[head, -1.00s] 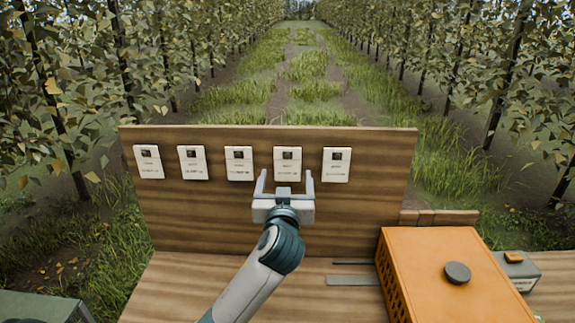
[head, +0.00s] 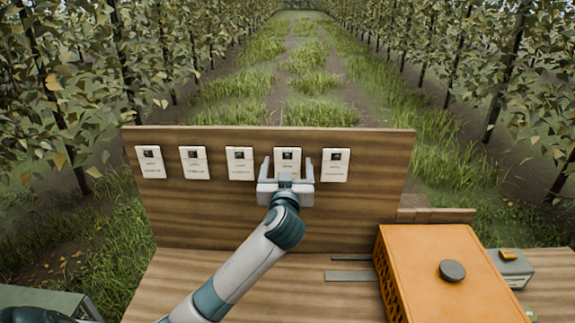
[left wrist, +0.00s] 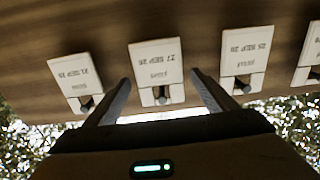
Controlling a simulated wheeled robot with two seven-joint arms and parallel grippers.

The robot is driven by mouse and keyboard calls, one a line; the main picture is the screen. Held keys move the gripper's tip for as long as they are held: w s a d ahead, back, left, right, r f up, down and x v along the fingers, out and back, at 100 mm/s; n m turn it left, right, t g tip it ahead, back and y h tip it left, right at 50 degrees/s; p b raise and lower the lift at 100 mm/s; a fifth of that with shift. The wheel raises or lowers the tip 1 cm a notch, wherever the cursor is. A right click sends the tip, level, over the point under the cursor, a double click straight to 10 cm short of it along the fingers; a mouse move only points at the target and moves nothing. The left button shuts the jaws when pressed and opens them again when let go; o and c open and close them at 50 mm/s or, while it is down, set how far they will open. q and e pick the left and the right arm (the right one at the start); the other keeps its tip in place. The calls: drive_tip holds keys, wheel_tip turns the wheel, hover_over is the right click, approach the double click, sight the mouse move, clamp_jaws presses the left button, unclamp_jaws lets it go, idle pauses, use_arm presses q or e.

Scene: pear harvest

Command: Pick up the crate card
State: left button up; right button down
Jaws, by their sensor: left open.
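Several white crate cards hang in a row on an upright wooden board (head: 215,215) in the head view. My left gripper (head: 288,163) is open in front of the fourth card from the left (head: 287,154), with one finger on each side of it. In the left wrist view the same card (left wrist: 155,66) shows upside down between the open fingers (left wrist: 160,80), with a dark clip or peg at its edge. I cannot tell whether the fingers touch it. The fifth card (head: 335,164) and the third card (head: 240,160) hang on either side. My right gripper is not in view.
An orange crate (head: 425,250) with a dark round knob on top stands on the wooden table (head: 330,302) at the right. A small grey box (head: 514,266) is beside it. Flat grey strips (head: 348,276) lie left of the crate. Orchard rows lie behind the board.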

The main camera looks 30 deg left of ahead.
use_arm(q)
drive_tip(key=shift+c, duration=0.3)
drive_tip(key=c, duration=1.1)
drive_tip(key=shift+o, duration=0.2)
